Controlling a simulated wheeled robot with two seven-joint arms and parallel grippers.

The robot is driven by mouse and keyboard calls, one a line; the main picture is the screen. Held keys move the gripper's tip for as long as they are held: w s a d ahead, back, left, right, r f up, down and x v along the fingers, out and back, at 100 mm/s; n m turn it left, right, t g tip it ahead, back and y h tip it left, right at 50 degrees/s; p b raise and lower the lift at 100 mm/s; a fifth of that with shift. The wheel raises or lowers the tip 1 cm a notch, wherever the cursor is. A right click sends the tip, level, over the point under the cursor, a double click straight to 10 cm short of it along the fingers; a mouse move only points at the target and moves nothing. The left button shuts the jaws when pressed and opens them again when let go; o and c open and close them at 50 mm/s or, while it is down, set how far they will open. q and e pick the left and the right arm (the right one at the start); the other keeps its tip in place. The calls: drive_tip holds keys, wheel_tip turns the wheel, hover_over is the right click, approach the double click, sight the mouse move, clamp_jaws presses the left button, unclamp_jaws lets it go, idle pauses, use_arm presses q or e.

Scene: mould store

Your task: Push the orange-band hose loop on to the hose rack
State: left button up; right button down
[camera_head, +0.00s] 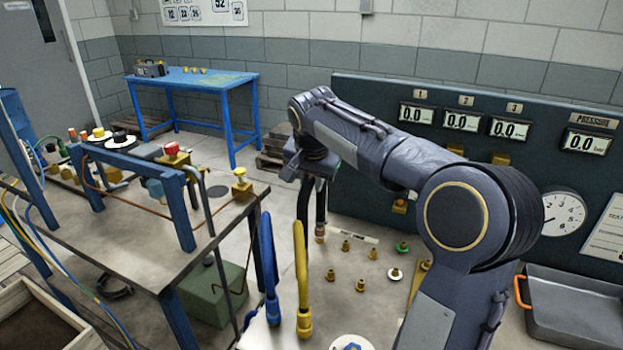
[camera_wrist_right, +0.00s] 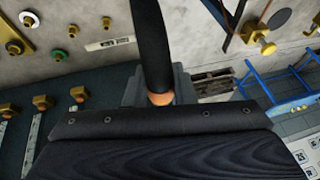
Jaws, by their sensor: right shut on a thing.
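My right gripper (camera_head: 306,172) is at the end of the arm that reaches across from the right, above the far left part of the grey bench top. It is shut on a black hose loop (camera_head: 321,205), which hangs down below it. An orange-brown band (camera_head: 320,233) shows at the lower end of the hose. In the right wrist view the black hose (camera_wrist_right: 151,40) and its orange band (camera_wrist_right: 159,98) show just beyond the gripper's dark housing. The fingertips are mostly hidden. I cannot make out the hose rack for sure. My left gripper is not in view.
A blue hose (camera_head: 267,262) and a yellow hose (camera_head: 301,280) stand upright on the bench, close to the held hose. Several brass fittings (camera_head: 360,285) stand to the right. A gauge panel (camera_head: 372,120) rises behind. A cluttered table (camera_head: 130,235) stands at left.

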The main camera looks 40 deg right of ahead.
drive_tip(key=shift+f+b, duration=0.4)
drive_tip(key=shift+f, duration=0.2)
idle(0.7)
drive_tip(key=shift+f, duration=0.15)
idle(0.5)
drive_tip(key=c, duration=1.1)
unclamp_jaws()
drive_tip(key=shift+c, duration=0.2)
drive_tip(key=v, duration=0.8)
drive_tip(key=shift+p, duration=0.35)
drive_tip(key=shift+f, duration=0.1)
drive_tip(key=s+a+f+n+y+p, duration=0.1)
drive_tip(key=s+a+f+n+y, duration=0.2)
drive_tip(key=s+a+f+n, duration=0.2)
drive_tip(key=s+a+f+n+t+y+p, duration=0.1)
drive_tip(key=s+a+f+n+y, duration=0.2)
drive_tip(key=s+a+f+n, duration=0.3)
drive_tip(key=s+a+f, duration=0.4)
drive_tip(key=s+a, duration=0.4)
drive_tip(key=s, duration=0.4)
drive_tip(key=shift+t+y+p, duration=0.3)
drive_tip(key=shift+y+p, duration=0.1)
